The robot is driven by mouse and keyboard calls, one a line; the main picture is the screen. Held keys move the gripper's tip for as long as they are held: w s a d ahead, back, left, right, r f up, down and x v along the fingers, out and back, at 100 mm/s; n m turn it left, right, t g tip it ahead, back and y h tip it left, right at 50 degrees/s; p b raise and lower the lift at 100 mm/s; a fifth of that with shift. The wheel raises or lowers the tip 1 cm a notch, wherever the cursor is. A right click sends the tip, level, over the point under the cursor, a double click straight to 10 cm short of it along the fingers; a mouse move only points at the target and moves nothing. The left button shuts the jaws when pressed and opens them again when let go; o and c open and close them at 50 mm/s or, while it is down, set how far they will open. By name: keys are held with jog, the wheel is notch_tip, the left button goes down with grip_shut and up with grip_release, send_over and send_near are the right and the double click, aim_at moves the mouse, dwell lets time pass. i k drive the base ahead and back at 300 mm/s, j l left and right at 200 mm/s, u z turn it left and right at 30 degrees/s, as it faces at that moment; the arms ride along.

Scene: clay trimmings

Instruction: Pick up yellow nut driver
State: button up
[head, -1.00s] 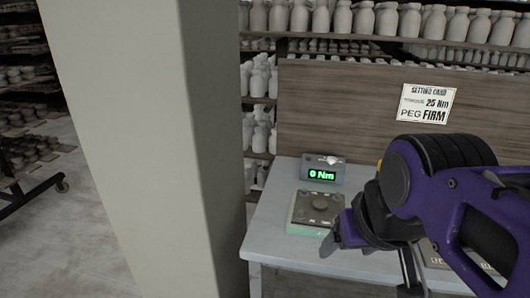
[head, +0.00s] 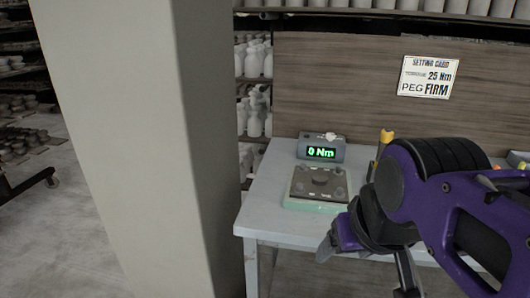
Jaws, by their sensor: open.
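A yellow-topped upright tool (head: 386,137), which looks like the yellow nut driver, stands on the table behind my arm in the head view. Its lower part is hidden by my purple arm. My gripper (head: 365,264) is open and seen from behind, at the front edge of the table, nearer to me than the tool and lower in the picture. Nothing shows between its fingers, though the arm covers part of that area.
A grey display box (head: 321,149) reading "0 Nm" and a green-edged plate with a grey block (head: 318,186) sit on the pale table (head: 262,213). A thick pillar (head: 125,150) stands left. Small coloured items peek out at right.

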aim_at(386, 135)
jog(key=z, duration=0.7)
